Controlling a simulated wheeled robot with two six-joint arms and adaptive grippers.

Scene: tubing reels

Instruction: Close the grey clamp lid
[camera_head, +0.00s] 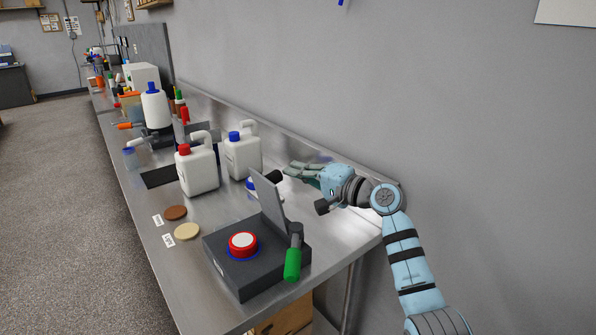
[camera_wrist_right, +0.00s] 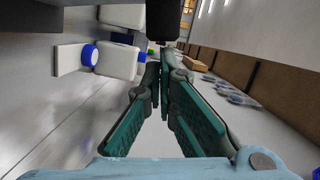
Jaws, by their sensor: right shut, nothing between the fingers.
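The grey clamp (camera_head: 248,285) is a dark box near the front end of the steel bench. Its flat grey lid (camera_head: 271,205) stands up, open, tilted a little back. A red-and-white round piece with a blue rim (camera_head: 243,243) sits on the box. A lever with a green handle (camera_head: 292,264) is at the box's right side. My right gripper (camera_head: 290,169) is behind the lid, towards the wall, apart from it in the picture. Its fingers are together and empty, as the right wrist view also shows (camera_wrist_right: 164,98). My left gripper is not in view.
White jugs with a red cap (camera_head: 197,172) and a blue cap (camera_head: 242,157) stand beyond the clamp. A brown disc (camera_head: 175,213) and a cream disc (camera_head: 187,231) lie left of it. The wall is close on the right.

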